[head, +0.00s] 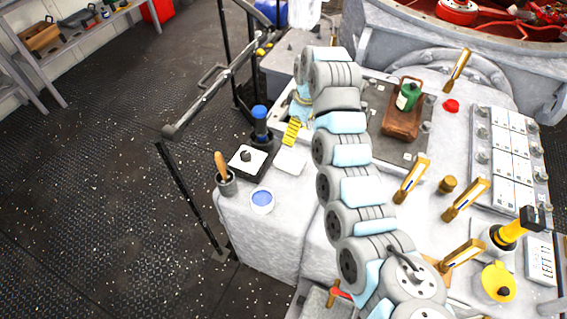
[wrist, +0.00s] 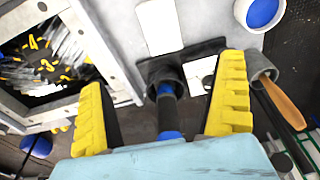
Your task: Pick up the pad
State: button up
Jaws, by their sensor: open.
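I cannot tell for certain which item is the pad. A plain white block (head: 290,161) lies flat on the grey bench top, and it also shows in the wrist view (wrist: 160,27). A round white dish with a blue face (head: 262,201) lies nearer the bench's left corner, also at the top right of the wrist view (wrist: 263,13). My gripper (wrist: 164,76) is open and empty, with yellow ridged fingers. A black handle with a blue top (wrist: 167,113) shows between the fingers, apparently untouched.
A grey cup with a wooden-handled tool (head: 225,178) stands at the bench's left edge. A green bottle (head: 408,96) sits on a brown tray right of my arm.

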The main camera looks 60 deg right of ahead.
jog(key=b, duration=0.1)
send_near(290, 160)
jog(key=f, duration=0.2)
jog(key=w+f+p, duration=0.1)
jog(key=f, duration=0.2)
jog(key=shift+d, duration=0.1)
jog(key=shift+w+a+f+p, duration=0.1)
jog(key=shift+a+f+p, duration=0.1)
jog(key=shift+f+p, duration=0.9)
jog(key=shift+w+f, duration=0.2)
jog(key=shift+f, duration=1.3)
jog(key=c, duration=1.1)
